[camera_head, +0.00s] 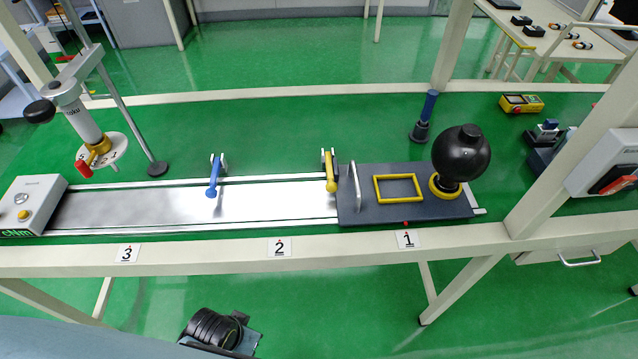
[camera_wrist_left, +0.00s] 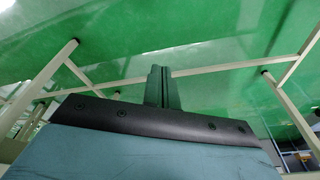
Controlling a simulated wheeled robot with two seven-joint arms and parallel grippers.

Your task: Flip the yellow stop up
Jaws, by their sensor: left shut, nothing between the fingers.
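The yellow stop (camera_head: 331,172) is a short yellow lever in a bracket on the far rail of the silver track. It lies down, its free end pointing toward me over the track, just left of the dark sled plate (camera_head: 385,207). My left gripper shows in the left wrist view (camera_wrist_left: 161,88), with its fingers together and empty, over green floor and pale frame bars. It is well away from the stop, which that view does not show. I cannot make out its fingers in the head view.
A blue stop (camera_head: 213,178) lies across the track further left. The sled carries a black ball (camera_head: 461,153), a yellow frame (camera_head: 397,177) and an upright handle (camera_head: 356,187). A beige beam (camera_head: 200,258) runs along the near edge. A pole-mounted device (camera_head: 88,130) stands at left.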

